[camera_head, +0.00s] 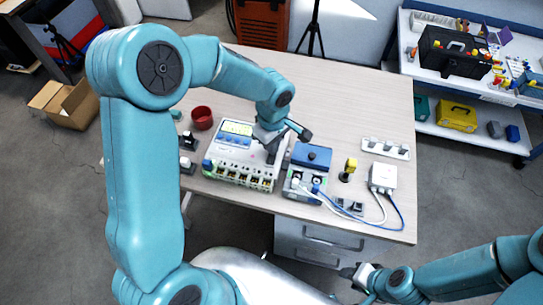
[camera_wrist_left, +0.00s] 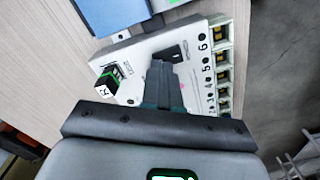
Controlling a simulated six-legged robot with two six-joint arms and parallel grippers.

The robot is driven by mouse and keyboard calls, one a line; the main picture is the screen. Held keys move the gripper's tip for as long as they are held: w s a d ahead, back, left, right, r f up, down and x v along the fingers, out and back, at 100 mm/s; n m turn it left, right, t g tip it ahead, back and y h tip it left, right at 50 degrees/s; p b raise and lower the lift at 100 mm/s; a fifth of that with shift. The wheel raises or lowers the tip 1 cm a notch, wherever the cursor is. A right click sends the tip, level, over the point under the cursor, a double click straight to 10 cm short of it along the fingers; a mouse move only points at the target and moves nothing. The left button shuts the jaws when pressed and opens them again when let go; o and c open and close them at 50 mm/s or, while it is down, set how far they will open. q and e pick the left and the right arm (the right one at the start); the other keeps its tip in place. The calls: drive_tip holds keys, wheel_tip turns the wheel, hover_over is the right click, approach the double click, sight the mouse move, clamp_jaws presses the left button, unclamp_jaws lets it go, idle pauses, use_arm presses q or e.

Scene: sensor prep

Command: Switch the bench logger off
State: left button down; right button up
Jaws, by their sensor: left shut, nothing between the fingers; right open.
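The bench logger appears to be the white box (camera_head: 238,172) with a lit display (camera_head: 237,128) and a row of numbered terminals along its front. My left gripper (camera_head: 271,155) is shut and empty over the right part of the box. In the left wrist view its fingertips (camera_wrist_left: 162,66) are right beside the switch and cover part of it; contact cannot be told. My right gripper (camera_head: 358,272) is open and empty, low in front of the table.
A blue-topped device (camera_head: 310,158) stands close to the right of the box. A white module (camera_head: 383,177) with cables, a yellow-topped item (camera_head: 349,168) and a white strip (camera_head: 386,147) lie further right. A red cup (camera_head: 202,117) stands behind left. The table's back is clear.

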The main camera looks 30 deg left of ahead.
use_arm(q)
drive_tip(key=shift+f+b, duration=0.95)
drive_tip(key=shift+b, duration=0.1)
idle(0.9)
drive_tip(key=shift+s, duration=0.1)
drive_tip(key=shift+r+p, duration=0.4)
drive_tip(key=shift+r, duration=0.15)
wheel_tip(320, 180, up, 2)
drive_tip(key=shift+r+p, duration=0.2)
drive_tip(key=shift+p, duration=0.4)
wheel_tip(320, 180, up, 2)
drive_tip(key=shift+r+p, duration=0.1)
drive_tip(key=shift+p, duration=0.5)
drive_tip(key=shift+r+p, duration=0.35)
drive_tip(key=shift+r, duration=0.35)
drive_tip(key=shift+f, duration=0.1)
